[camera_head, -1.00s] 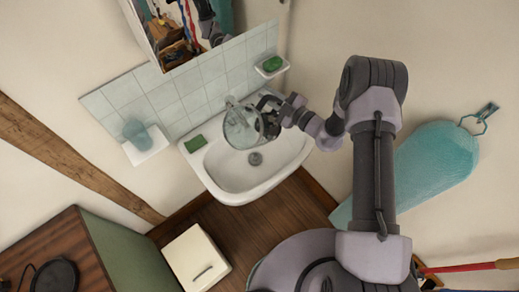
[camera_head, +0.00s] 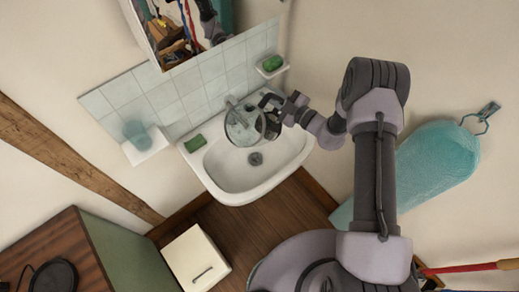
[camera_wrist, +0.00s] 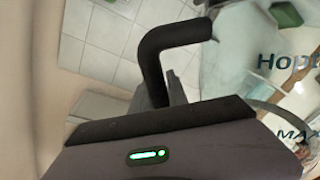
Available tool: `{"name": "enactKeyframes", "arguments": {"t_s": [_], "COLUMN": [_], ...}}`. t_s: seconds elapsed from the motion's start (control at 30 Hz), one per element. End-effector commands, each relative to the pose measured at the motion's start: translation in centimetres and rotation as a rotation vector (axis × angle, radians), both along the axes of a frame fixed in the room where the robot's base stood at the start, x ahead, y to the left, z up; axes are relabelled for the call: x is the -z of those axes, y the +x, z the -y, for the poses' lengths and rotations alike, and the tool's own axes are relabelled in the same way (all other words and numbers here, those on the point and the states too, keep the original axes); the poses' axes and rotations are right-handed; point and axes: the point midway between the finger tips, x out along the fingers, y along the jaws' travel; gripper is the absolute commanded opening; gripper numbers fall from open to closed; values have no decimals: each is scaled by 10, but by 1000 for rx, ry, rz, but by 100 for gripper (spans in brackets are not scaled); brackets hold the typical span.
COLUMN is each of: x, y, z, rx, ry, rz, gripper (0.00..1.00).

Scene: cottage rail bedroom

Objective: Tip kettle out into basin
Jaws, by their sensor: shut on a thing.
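The kettle (camera_head: 241,127) is clear glass and hangs over the white basin (camera_head: 229,182) in the head view. It is tilted, with its round end turned toward the camera. My gripper (camera_head: 267,108) is shut on the kettle at its right side, above the basin's back right part. In the wrist view the kettle's glass (camera_wrist: 255,62) with dark printed lettering fills the right side, and a black bent bar crosses the middle. I cannot tell whether any liquid is in the kettle. The drain shows at the basin's middle.
A green soap (camera_head: 195,143) lies on the basin's left rim. Another green soap (camera_head: 272,62) sits in a dish on the tiles. A bluish tumbler (camera_head: 135,130) stands on a small wall shelf at left. A mirror cabinet (camera_head: 180,30) hangs above the tiles.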

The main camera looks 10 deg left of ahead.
Motion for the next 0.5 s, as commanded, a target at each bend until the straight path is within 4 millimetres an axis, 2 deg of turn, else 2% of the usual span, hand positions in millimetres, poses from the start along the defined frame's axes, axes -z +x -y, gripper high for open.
{"name": "enactKeyframes", "arguments": {"t_s": [0.5], "x": [2], "y": [5], "z": [3], "rx": [1], "ry": [16], "rz": [-21], "gripper": [0]}}
